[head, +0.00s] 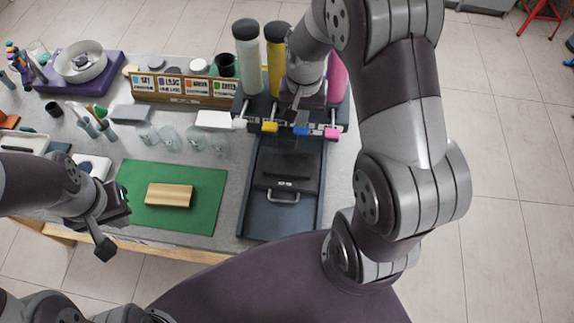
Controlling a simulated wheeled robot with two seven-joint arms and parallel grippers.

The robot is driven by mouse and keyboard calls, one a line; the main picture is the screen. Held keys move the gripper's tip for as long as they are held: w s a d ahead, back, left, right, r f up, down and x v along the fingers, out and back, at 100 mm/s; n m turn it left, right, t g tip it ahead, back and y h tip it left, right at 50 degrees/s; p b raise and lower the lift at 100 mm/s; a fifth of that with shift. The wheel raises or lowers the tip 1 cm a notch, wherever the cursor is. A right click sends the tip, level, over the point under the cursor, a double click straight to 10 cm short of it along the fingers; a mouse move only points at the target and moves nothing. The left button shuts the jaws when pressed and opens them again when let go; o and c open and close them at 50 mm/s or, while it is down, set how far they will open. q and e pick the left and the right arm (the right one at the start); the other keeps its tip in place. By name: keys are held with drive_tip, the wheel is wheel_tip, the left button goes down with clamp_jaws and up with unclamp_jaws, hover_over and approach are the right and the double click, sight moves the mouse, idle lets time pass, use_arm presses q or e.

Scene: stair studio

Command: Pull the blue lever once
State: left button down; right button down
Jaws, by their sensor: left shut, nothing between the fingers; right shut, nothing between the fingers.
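The dispenser (245,112) stands at the back of the table with a row of coloured levers along its front. The blue lever (301,131) sits between the yellow lever (269,127) and the pink lever (331,133); a white lever (239,123) is at the far left. My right gripper (293,117) points down just above and behind the blue lever's tip, shut with nothing in it; I cannot tell whether it touches the lever. My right wrist hides part of the tubes behind. My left gripper (106,247) is shut and empty, near the table's front edge, left of the green mat.
A black tray (249,218) with a handled block (290,185) lies below the levers. A green mat (205,216) holds a wooden block (170,195). Clear glasses (194,139) and a labelled wooden rack (185,98) stand to the left.

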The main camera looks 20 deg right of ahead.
sight(301, 131)
drive_tip(key=shift+f+b, duration=1.9)
drive_tip(key=shift+f, duration=1.05)
drive_tip(key=shift+r+p, duration=2.65)
drive_tip(key=shift+r, duration=0.4)
wheel_tip(301, 131, up, 6)
drive_tip(key=p, duration=0.5)
